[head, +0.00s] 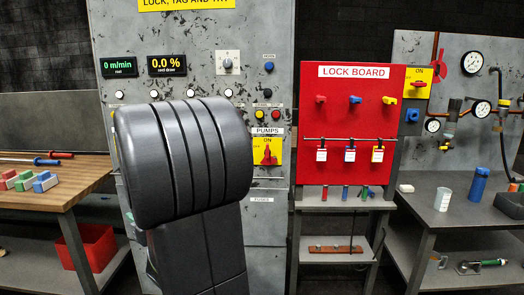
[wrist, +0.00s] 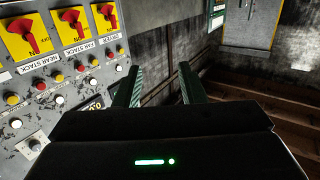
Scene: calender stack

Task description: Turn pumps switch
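The pumps switch (head: 267,152) is a red rotary handle on a yellow plate, under a white PUMPS label on the grey panel. Its handle looks roughly upright, close to the right of my arm in the head view. I cannot make out the pumps switch in the wrist view. My gripper (wrist: 160,70) is open and empty in the wrist view, with a gap between its two fingers. The fingers are apart from the panel and point past its right side. In the head view my gripper is hidden.
The red lock board (head: 350,125) stands right of the panel. A workbench (head: 50,190) is left and a grey table (head: 455,210) is right.

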